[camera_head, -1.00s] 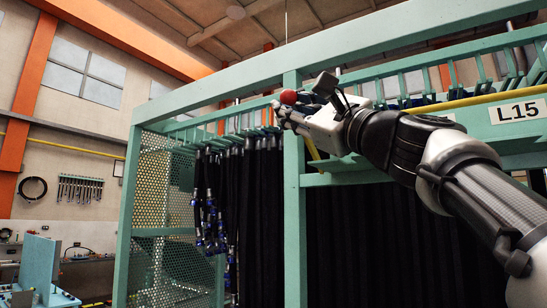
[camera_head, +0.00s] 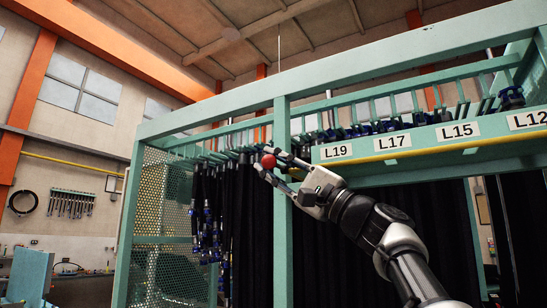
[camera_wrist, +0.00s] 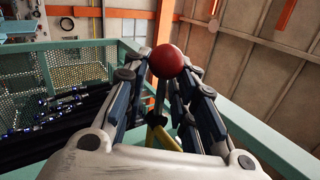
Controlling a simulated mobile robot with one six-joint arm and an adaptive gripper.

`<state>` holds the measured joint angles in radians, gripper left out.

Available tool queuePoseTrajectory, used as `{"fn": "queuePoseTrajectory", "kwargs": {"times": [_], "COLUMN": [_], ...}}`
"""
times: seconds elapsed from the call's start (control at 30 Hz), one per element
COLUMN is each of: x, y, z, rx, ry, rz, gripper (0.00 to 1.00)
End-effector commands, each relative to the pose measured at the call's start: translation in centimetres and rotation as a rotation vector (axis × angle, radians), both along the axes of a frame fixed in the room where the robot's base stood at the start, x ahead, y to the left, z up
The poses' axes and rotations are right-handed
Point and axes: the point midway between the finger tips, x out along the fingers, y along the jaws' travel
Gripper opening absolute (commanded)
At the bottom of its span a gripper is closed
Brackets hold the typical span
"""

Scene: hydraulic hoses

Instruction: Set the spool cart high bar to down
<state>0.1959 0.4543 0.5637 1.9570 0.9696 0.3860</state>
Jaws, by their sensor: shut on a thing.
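The red ball knob (camera_head: 269,161) is beside the green rack post in the head view. It also shows between my fingers in the wrist view (camera_wrist: 167,61). My gripper (camera_head: 265,165) is shut on this knob, one finger on each side. The yellow high bar (camera_head: 450,149) runs along the front of the green spool cart (camera_head: 283,220), below the white labels L19, L17, L15 and L12. A yellow part (camera_wrist: 160,138) shows between my fingers in the wrist view.
Black hoses (camera_head: 255,220) with blue fittings hang inside the cart, left of the post and behind it. A perforated green panel (camera_head: 165,205) closes the left side. The cart's top beam (camera_head: 380,75) passes above my arm.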

Motion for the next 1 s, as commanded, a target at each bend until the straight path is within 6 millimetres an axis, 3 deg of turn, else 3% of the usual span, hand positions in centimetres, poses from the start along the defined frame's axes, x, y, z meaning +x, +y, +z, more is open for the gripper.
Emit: {"fn": "queuePoseTrajectory", "kwargs": {"times": [0.5,0.53,0.8,1.0], "x": [0.35,0.35,0.37,0.35], "y": [-0.06,-0.06,-0.03,-0.02], "z": [-0.35,-0.36,-0.33,-0.32], "rx": [0.000,0.000,0.000,0.000], "ry": [0.002,0.002,0.002,0.002], "rz": [0.001,0.001,0.000,0.000], "gripper": [0.00,0.27,0.45,0.46]}}
